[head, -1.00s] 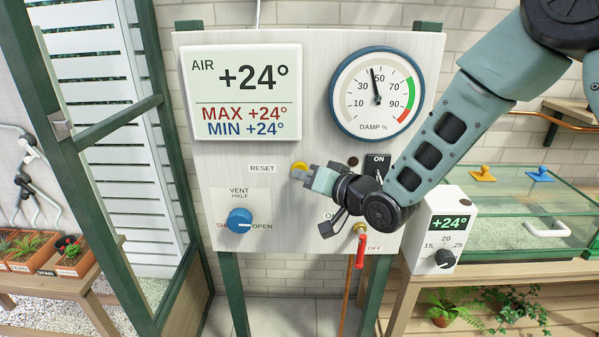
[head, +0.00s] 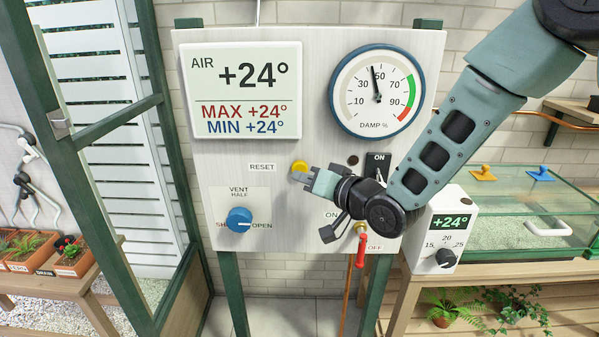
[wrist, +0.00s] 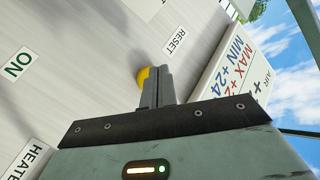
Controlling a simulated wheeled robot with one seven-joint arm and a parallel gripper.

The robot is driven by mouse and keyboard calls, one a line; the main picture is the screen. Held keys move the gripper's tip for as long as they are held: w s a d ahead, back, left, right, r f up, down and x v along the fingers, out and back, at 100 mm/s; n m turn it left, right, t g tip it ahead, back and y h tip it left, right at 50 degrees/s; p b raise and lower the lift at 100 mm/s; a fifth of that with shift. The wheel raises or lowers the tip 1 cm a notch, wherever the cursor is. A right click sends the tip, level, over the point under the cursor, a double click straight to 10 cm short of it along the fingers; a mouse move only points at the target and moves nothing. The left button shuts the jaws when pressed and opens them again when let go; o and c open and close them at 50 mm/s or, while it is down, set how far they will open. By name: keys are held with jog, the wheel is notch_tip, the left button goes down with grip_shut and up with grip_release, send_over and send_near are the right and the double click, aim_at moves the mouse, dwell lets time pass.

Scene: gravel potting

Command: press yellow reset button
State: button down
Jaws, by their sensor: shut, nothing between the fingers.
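The yellow reset button (head: 300,166) sits on the pale panel (head: 230,60), just right of the RESET label (head: 262,167). My gripper (head: 307,178) is shut and empty, its fingertips at the lower right of the button in the head view. In the wrist view, the shut fingers (wrist: 158,86) overlap the button (wrist: 143,77), so part of it is hidden. I cannot tell whether the fingertips touch it. The air display (head: 243,90) reads +24°, with MAX +24° and MIN +24°.
A blue vent knob (head: 239,220) is below left of my gripper. A damp gauge (head: 377,92) is above right. A red-handled valve (head: 361,250) hangs below my wrist. A white thermostat (head: 447,230) and glass tank (head: 540,215) stand to the right.

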jog(key=shift+s+a+b, duration=0.1)
jog(key=shift+s+b, duration=0.6)
jog(key=shift+s, duration=1.85)
jog(key=s+d+f+n+g+h, duration=0.1)
jog(key=s+d+n+g+h, duration=0.2)
jog(key=s, duration=1.1)
jog(key=s+d+f+n+g+h, duration=0.2)
jog(key=s+d+g+h, duration=0.5)
jog(key=s, duration=0.7)
jog(key=d+n+g, duration=0.1)
jog(key=d+g, duration=0.1)
jog(key=shift+s+d+f+n+h, duration=0.15)
jog(key=shift+s+d+n+h, duration=0.05)
jog(key=shift+d+n+h, duration=0.1)
